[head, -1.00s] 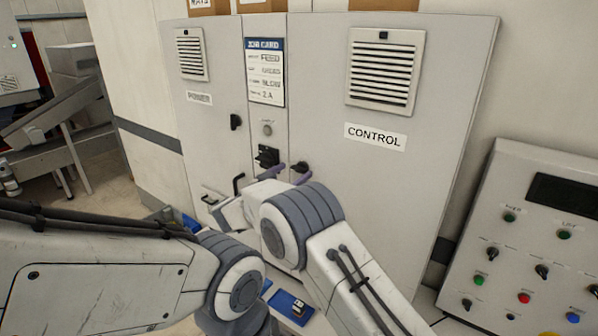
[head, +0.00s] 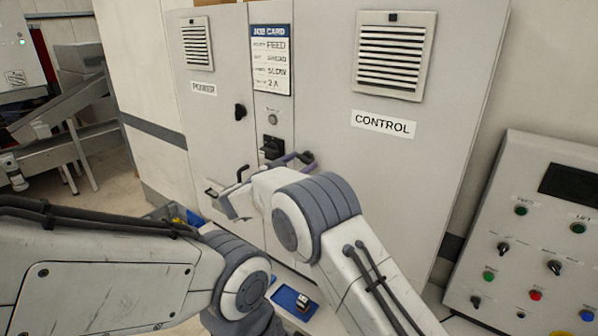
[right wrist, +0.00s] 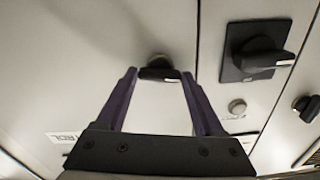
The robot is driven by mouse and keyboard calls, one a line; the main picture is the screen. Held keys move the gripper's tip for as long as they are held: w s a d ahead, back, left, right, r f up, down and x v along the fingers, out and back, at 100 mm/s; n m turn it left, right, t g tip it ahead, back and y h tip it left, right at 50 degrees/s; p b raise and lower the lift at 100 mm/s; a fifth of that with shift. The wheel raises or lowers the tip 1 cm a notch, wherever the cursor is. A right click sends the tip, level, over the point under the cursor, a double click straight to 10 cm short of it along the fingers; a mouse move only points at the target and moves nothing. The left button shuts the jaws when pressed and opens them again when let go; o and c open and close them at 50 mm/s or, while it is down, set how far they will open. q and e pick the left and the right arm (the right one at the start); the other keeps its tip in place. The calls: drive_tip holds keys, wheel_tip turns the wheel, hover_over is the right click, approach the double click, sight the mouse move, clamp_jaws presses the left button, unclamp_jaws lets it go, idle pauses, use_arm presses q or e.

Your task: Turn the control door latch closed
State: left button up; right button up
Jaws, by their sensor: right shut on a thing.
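The control door latch (head: 307,156) is a small black lever low on the left edge of the door labelled CONTROL (head: 384,124). In the right wrist view the latch (right wrist: 158,72) lies crosswise between the purple fingertips. My right gripper (right wrist: 159,75) is shut on it, one finger at each end of the lever. In the head view this gripper (head: 296,159) is at the latch, partly covered by my right wrist. My left arm crosses the lower left; its gripper is not in view.
A black rotary switch (head: 271,147) is close left of the latch. The POWER door has its own black latch (head: 240,111). A control panel (head: 530,230) stands at right. A blue tray (head: 292,300) lies below my right arm.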

drive_tip(key=m+b, duration=0.3)
drive_tip(key=b, duration=0.1)
drive_tip(key=m+b, duration=0.8)
drive_tip(key=b, duration=0.1)
drive_tip(key=shift+f, duration=0.25)
drive_tip(key=shift+r+m+b, duration=0.15)
drive_tip(key=shift+m+b, duration=1.6)
drive_tip(key=shift+m, duration=0.55)
drive_tip(key=o, duration=1.4)
drive_tip(key=shift+s, duration=0.1)
drive_tip(key=shift+b+v, duration=1.5)
drive_tip(key=shift+v, duration=3.65)
